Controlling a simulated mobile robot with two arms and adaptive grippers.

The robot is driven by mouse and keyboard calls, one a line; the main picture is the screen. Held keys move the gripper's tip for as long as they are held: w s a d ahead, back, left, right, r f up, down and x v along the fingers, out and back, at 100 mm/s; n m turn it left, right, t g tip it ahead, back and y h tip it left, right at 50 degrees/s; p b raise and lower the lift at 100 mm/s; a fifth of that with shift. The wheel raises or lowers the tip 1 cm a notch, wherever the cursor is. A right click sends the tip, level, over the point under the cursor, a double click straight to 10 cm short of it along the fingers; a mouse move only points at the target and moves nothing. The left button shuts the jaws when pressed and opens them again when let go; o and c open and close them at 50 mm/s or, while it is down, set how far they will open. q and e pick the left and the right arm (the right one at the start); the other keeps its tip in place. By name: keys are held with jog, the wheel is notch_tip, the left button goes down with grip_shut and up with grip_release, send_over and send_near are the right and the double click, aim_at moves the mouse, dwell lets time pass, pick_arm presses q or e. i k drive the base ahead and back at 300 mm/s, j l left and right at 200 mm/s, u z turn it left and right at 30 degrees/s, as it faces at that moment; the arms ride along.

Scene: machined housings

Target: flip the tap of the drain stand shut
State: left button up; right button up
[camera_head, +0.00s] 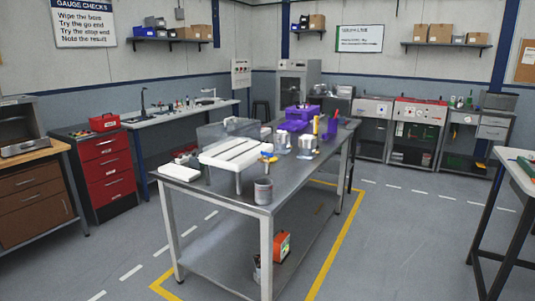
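A white slatted stand (236,153) on legs, which looks like the drain stand, is on the near half of the grey metal table (215,187). A small yellow and blue part (268,157) at its right end may be the tap; it is too small to tell whether it is open or shut. A grey cup (263,191) stands on the table just in front of the stand, near the front edge. Neither of my grippers is in view.
A clear box (222,132) is behind the stand, and a white block (179,172) is at the left corner. Metal pots (307,143) and purple bins (295,122) stand farther back. A lower shelf holds an orange device (282,246). Floor around the table is open.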

aim_at(262, 153)
jog(key=i+l+u, duration=0.1)
jog(key=i+l, duration=0.35)
jog(key=i+l+u, duration=0.1)
jog(key=i+l, duration=0.35)
jog(key=l, duration=0.15)
jog(key=i+l+u, duration=0.1)
jog(key=l, duration=0.25)
jog(key=i+l, duration=0.25)
jog(key=i+l+u, duration=0.15)
jog(key=l, duration=0.25)
jog(key=i+l+u, duration=0.1)
jog(key=l, duration=0.3)
jog(key=i+l+u, duration=0.1)
jog(key=i+l, duration=0.3)
jog(key=l, duration=0.35)
jog(key=i+l+u, duration=0.15)
jog(key=l, duration=0.25)
jog(key=i+l+u, duration=0.1)
jog(key=l, duration=0.65)
jog(key=i+l+u, duration=0.1)
jog(key=l, duration=0.7)
